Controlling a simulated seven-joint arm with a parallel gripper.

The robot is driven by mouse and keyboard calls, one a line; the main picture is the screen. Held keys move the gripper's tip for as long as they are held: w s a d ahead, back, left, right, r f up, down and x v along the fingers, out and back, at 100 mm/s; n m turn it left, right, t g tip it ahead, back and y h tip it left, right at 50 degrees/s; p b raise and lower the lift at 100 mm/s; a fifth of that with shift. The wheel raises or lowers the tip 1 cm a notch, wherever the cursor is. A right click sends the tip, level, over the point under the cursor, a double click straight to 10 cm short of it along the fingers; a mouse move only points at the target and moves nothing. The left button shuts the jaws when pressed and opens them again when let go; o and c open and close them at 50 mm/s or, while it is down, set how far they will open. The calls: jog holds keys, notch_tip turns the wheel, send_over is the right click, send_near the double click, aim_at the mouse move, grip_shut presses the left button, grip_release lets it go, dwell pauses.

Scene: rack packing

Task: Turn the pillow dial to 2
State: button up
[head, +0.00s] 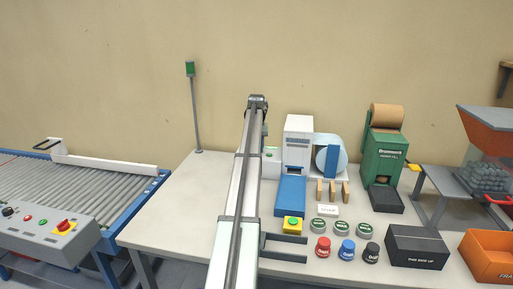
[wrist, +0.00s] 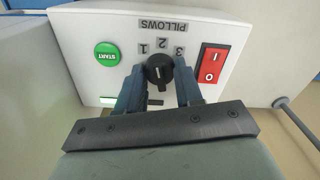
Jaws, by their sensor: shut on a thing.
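The pillow dial (wrist: 159,71) is a round black knob on a white control panel (wrist: 98,22), seen upside down in the wrist view. The numbers 1, 2 and 3 and the word PILLOWS are printed beside it. The knob's pale mark seems to point about at the 2, but it is small. My gripper (wrist: 160,78) has one blue-grey finger on each side of the knob and is shut on it. In the head view my arm hides the dial and the gripper.
On the panel, a green START button (wrist: 107,54) and a red rocker switch (wrist: 212,63) flank the dial. In the head view a white machine (head: 298,125) with a film roll (head: 321,158) stands right of my arm. The table's left part (head: 180,205) is clear.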

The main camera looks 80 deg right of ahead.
jog(key=shift+m, duration=1.2)
jog(key=o, duration=1)
jog(key=shift+o, duration=0.2)
notch_tip(320, 180, up, 14)
jog(key=shift+f, duration=0.1)
